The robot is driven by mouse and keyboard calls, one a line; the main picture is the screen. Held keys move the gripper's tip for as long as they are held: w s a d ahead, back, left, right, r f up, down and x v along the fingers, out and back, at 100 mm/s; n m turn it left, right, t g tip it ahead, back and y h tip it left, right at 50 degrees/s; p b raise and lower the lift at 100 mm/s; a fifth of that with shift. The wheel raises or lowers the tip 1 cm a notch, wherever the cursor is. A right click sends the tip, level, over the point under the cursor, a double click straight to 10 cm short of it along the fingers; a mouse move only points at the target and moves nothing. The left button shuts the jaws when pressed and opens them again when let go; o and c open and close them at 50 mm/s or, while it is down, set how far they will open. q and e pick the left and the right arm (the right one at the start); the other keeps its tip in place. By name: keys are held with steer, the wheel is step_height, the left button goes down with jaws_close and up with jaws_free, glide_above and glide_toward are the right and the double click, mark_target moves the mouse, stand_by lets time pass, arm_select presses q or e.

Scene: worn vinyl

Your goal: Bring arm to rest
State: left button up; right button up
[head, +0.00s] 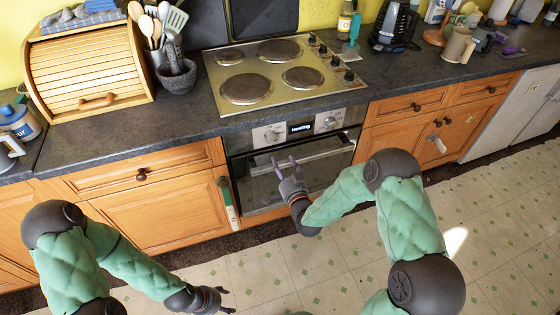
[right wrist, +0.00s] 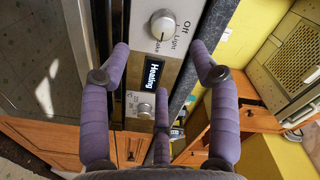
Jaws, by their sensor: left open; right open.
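My right gripper (head: 285,163) is in front of the oven, near the top of its door and below the control panel. It is open and empty. In the right wrist view its purple fingers (right wrist: 160,60) stand apart, with the oven panel (right wrist: 155,70) between and beyond them. The panel has two knobs and a lit display reading "Heating". My left gripper (head: 222,298) hangs low over the floor at the bottom left, open and empty. The oven door (head: 318,172) looks shut. Whether the right fingers touch the oven handle I cannot tell.
The dark worktop (head: 190,112) carries a hob (head: 275,72), a wooden bread bin (head: 88,70), a mortar (head: 177,75) and utensils. Wooden cupboards (head: 155,205) flank the oven. The tiled floor (head: 330,275) is clear.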

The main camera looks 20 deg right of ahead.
stand_by(0.7)
steer(key=s+a+f+n+g+y+p, duration=0.1)
steer(key=s+a+f+n+g+p, duration=0.15)
steer(key=s+f+g, duration=0.35)
steer(key=s+a+f+n+g+y+p, duration=0.1)
steer(key=s+a+f+g, duration=0.2)
steer(key=s+f, duration=0.35)
steer(key=s+a+f+n+g, duration=0.1)
steer(key=s+a+f+g, duration=0.1)
steer(key=s, duration=0.7)
steer(key=s+a+f+n+g+y+p, duration=0.1)
steer(key=s+a+f+n+g, duration=0.1)
steer(key=s+g, duration=0.4)
steer(key=s+a+f, duration=0.1)
steer(key=s+f, duration=0.1)
steer(key=s, duration=0.1)
steer(key=shift+f+g+p, duration=0.3)
